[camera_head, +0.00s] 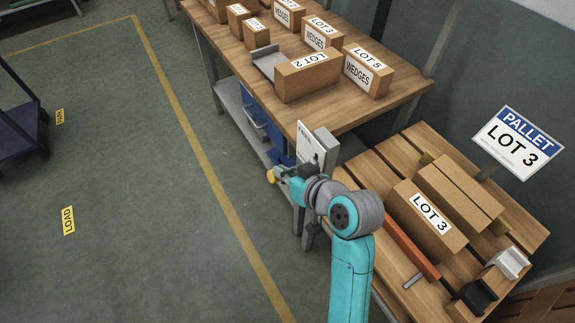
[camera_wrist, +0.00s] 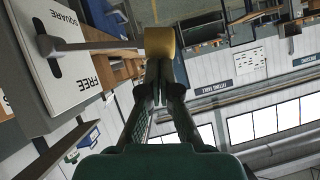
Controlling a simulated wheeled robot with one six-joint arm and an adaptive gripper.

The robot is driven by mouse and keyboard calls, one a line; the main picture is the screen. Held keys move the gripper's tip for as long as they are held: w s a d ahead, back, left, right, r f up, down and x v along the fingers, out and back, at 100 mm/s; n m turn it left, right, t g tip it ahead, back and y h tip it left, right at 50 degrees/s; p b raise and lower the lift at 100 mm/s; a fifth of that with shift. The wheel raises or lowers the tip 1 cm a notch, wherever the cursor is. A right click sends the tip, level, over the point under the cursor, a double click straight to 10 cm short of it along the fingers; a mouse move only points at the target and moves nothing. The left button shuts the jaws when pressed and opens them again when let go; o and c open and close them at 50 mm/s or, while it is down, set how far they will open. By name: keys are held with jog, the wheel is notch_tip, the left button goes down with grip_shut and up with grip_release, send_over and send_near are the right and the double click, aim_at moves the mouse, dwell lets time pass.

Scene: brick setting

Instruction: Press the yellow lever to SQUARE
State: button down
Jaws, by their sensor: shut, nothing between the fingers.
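The yellow lever knob (camera_head: 271,176) sticks out to the left of a white panel (camera_head: 309,143) at the table's near end. In the wrist view, the yellow knob (camera_wrist: 160,42) sits on a grey rod coming from a dark slot in the white panel (camera_wrist: 78,72). The panel reads SQUARE at its upper edge and FREE lower down; slot shows on both sides of the rod. My gripper (camera_wrist: 160,88) is shut and empty, its fingertips right at the knob; contact cannot be told. In the head view, my gripper (camera_head: 287,178) is beside the knob, partly hidden by the wrist.
A wooden table (camera_head: 375,105) with several labelled boxes stands behind the panel. A slatted pallet (camera_head: 520,215) with a LOT 3 box (camera_head: 425,218) and an orange bar (camera_head: 405,246) lies to the right. The floor left of the yellow line is open, with a blue cart (camera_head: 18,135) far left.

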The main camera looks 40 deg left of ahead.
notch_tip(320, 180, down, 9)
jog(key=s+n+t+h, duration=0.1)
jog(key=n+t, duration=0.3)
jog(key=n, duration=0.1)
jog(key=shift+s+a+f+t+h, duration=0.15)
jog(key=shift+s+a+t+h, duration=0.2)
jog(key=shift+s+t+h, duration=0.05)
jog(key=shift+f, duration=0.15)
